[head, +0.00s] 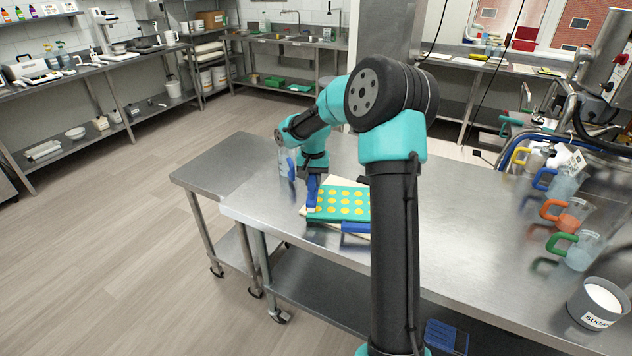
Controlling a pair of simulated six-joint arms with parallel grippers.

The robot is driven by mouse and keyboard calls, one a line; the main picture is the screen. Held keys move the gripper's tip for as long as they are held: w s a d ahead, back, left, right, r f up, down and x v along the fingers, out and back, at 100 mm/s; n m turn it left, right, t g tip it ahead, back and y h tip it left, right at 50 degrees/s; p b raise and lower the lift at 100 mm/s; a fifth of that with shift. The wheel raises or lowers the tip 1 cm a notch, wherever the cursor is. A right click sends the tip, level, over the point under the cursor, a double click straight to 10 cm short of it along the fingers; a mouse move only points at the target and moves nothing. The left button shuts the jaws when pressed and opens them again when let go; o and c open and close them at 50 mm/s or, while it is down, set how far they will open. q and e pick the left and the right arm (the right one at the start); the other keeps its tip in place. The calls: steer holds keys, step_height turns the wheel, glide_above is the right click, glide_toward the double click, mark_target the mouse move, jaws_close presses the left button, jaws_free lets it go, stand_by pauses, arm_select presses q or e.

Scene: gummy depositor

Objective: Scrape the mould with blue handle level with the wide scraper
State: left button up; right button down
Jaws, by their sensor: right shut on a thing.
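The teal mould (350,208) with yellow-filled round cavities lies on a pale board (333,183) on the steel table. Its blue handle (355,227) shows at the near edge, partly hidden by my arm. My right gripper (313,177) is above the mould's left end and is shut on the blue wide scraper (312,196). The scraper stands roughly upright at the mould's left edge; I cannot tell whether it touches the surface. My right arm hides the mould's right side. My left gripper is not in view.
A clear jug with a blue handle (285,163) stands left of my gripper. Several jugs with coloured handles, including a green-handled one (578,250), line the table's right side. A sugar pot (598,303) stands at the near right. The table (470,215) between is clear.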

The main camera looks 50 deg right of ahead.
steer(key=shift+d+r, duration=0.1)
steer(key=shift+r, duration=3.6)
